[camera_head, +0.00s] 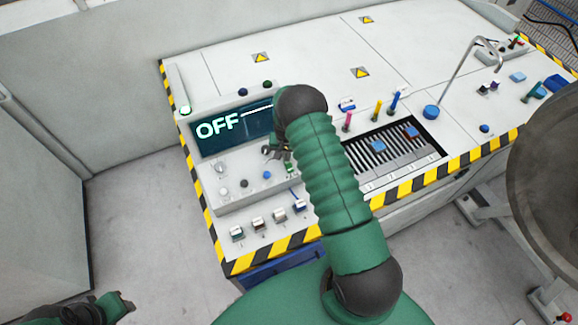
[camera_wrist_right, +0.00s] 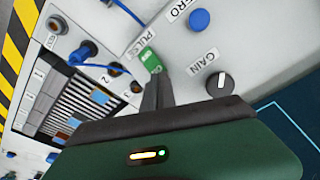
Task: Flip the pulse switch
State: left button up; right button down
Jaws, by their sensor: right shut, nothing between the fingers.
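The pulse switch (camera_wrist_right: 150,60) is a small green switch beside the "PULSE" label in the right wrist view. A bit of green also shows at the panel beside my right gripper (camera_head: 274,152) in the head view. My right gripper (camera_wrist_right: 157,80) is shut and empty, its fingertips right at the near end of the green switch. I cannot tell whether they touch it. The arm hides part of the panel in the head view. Part of my left arm (camera_head: 95,310) shows at the bottom left of the head view; its jaws are unclear.
The display (camera_head: 232,125) on the console reads "OFF". The gain knob (camera_wrist_right: 219,84) and the blue zero button (camera_wrist_right: 199,19) sit near the switch. A blue plug with a cable (camera_wrist_right: 84,52) is on the other side. A slotted rack (camera_head: 395,155) lies right of my arm.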

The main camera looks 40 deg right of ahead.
jog(key=shift+s+f, duration=0.1)
jog(key=shift+f, duration=0.3)
jog(key=shift+r, duration=0.1)
jog(key=shift+r+p, duration=0.3)
jog(key=shift+r, duration=0.3)
jog(key=shift+r+p, duration=1.7)
jog(key=shift+r, duration=1.3)
jog(key=shift+f, duration=0.1)
